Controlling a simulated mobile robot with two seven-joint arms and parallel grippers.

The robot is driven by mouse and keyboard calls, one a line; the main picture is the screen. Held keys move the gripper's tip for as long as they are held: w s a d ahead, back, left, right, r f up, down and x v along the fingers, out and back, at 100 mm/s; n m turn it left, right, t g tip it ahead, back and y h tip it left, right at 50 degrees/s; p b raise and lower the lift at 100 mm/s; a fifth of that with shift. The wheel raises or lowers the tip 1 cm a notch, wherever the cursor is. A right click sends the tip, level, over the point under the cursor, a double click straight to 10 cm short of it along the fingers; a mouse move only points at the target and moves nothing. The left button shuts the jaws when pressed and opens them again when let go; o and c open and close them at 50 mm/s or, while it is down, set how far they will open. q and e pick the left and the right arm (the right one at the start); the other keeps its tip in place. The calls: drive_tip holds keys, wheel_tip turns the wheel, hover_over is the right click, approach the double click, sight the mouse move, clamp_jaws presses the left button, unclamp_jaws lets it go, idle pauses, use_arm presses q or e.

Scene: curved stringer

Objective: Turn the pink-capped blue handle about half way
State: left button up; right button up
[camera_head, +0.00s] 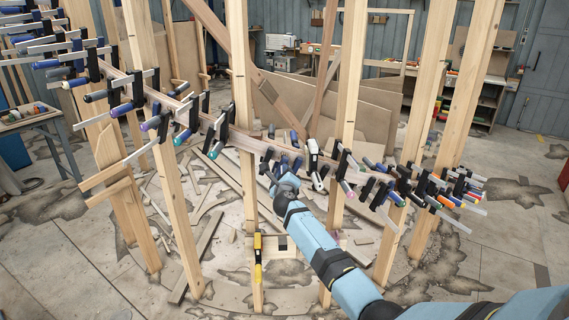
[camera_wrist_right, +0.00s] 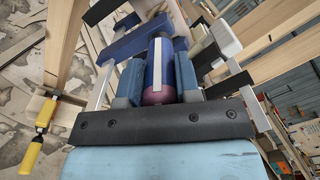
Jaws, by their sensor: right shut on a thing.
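The blue handle (camera_wrist_right: 154,55) with a pale stripe and a dark pink cap (camera_wrist_right: 157,96) shows in the right wrist view. It lies between the two blue fingers of my right gripper (camera_wrist_right: 158,77), which is shut on it, with the cap toward the palm. In the head view my right gripper (camera_head: 281,165) is at the curved wooden stringer (camera_head: 249,144), just below it, and the held handle is hidden there. My left gripper is in neither view.
Several clamps with coloured caps line the stringer on both sides of my gripper. A white-bodied clamp (camera_head: 314,160) hangs close to its right. Upright wooden posts (camera_head: 350,70) stand around it. A yellow clamp (camera_head: 258,258) hangs lower on a post. Loose planks lie on the floor.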

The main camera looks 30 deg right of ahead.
drive_tip(key=n+p, duration=0.3)
drive_tip(key=shift+r, duration=0.15)
drive_tip(key=shift+a+n+p, duration=0.1)
drive_tip(key=shift+n+p, duration=0.25)
drive_tip(key=shift+n, duration=0.05)
drive_tip(key=shift+f+n+p, duration=0.2)
drive_tip(key=shift+n+p, duration=0.3)
drive_tip(key=shift+n, duration=0.9)
use_arm(q)
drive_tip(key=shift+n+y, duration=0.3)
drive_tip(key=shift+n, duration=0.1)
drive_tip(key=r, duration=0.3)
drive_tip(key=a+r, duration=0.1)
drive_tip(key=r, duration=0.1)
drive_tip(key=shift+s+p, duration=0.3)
drive_tip(key=shift+p, duration=0.05)
use_arm(e)
drive_tip(key=shift+f+n, duration=0.15)
drive_tip(key=shift+n, duration=0.45)
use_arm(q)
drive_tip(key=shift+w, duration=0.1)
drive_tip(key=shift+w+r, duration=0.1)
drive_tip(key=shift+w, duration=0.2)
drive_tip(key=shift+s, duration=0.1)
